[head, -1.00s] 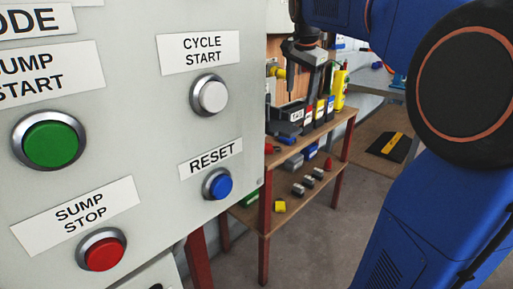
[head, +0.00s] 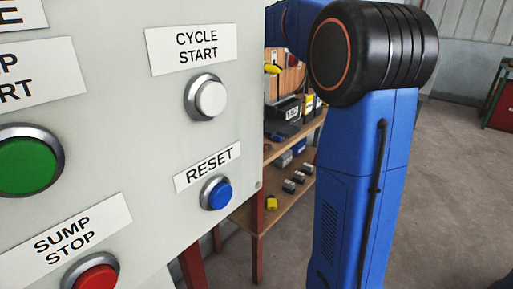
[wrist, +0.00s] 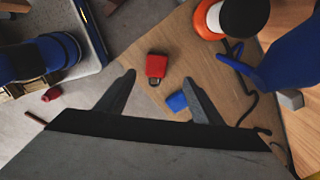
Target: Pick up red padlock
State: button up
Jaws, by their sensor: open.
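The red padlock (wrist: 156,67) shows in the wrist view, near the left edge of a brown wooden surface, ahead of and between my fingertips. My gripper (wrist: 160,77) is open and empty, with one dark finger to each side of the padlock in the picture. I cannot tell how far above it the fingers are. A blue padlock-like block (wrist: 177,102) lies close by, partly behind the right finger. In the head view my arm covers part of the shelf, and neither the red padlock nor my gripper shows.
A grey control panel (head: 160,125) with buttons fills the left of the head view. Behind it stands a two-tier wooden shelf (head: 290,200) with several small blocks and a black box (head: 283,112). Open floor (head: 450,180) lies to the right.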

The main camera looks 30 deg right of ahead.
notch_tip(320, 180, down, 6)
jog(key=shift+r, duration=0.1)
jog(key=f, duration=0.4)
jog(key=shift+s+a+f, duration=0.15)
jog(key=shift+s, duration=0.25)
jog(key=shift+f, duration=0.6)
jog(key=shift+c, duration=0.6)
jog(key=c, duration=1.2)
jog(key=shift+r, duration=0.15)
